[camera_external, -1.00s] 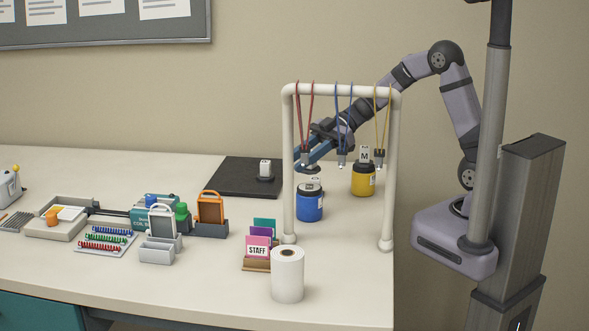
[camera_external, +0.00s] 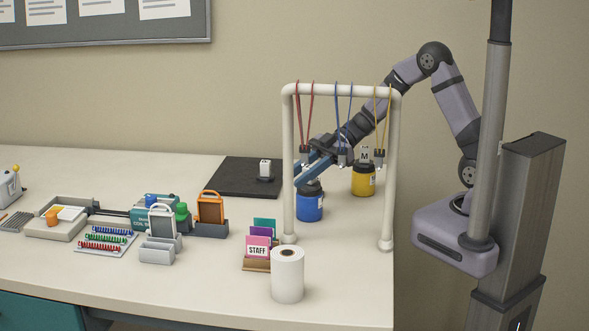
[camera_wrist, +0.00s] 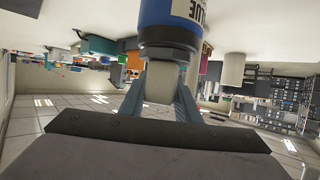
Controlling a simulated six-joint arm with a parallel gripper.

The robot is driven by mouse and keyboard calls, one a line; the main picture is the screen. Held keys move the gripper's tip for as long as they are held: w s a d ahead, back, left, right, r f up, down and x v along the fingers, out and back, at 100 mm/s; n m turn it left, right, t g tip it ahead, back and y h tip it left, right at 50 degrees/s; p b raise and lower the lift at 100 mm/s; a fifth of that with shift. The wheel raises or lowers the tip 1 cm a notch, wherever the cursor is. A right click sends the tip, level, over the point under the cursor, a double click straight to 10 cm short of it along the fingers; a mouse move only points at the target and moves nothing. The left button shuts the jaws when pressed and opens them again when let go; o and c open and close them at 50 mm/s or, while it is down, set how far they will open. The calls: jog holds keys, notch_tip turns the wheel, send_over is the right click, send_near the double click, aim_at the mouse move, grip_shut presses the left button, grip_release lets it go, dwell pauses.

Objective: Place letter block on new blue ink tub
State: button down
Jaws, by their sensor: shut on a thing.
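The blue ink tub (camera_external: 309,208) stands on the table just right of the rack's left post, with a black lid. My gripper (camera_external: 306,177) is low over this lid, its fingers coming in from the upper right. In the wrist view, which is upside down, my gripper (camera_wrist: 163,72) is shut on a pale letter block (camera_wrist: 160,88). The block's end is right at the tub's black lid (camera_wrist: 168,50); I cannot tell whether it touches. The block's letter is not visible. Blue label lettering shows on the tub (camera_wrist: 172,15).
A white rack (camera_external: 340,91) with red, blue and yellow hanging cords stands in front of my arm. A yellow tub (camera_external: 363,183) bearing an M block (camera_external: 365,155) is to the right. A white roll (camera_external: 287,275) stands in front.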

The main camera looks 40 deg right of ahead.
aim_at(311, 166)
jog(key=shift+f, duration=0.1)
jog(key=c, duration=1.3)
grip_release()
jog(key=shift+c, duration=0.2)
jog(key=shift+r, duration=0.25)
jog(key=shift+d, duration=0.35)
jog(key=v, duration=0.2)
jog(key=shift+d+r+b, duration=0.1)
jog(key=shift+d+b, duration=0.25)
jog(key=shift+b, duration=0.05)
jog(key=r, duration=0.3)
jog(key=r+b, duration=0.1)
jog(key=r, duration=0.3)
jog(key=shift+a, duration=0.2)
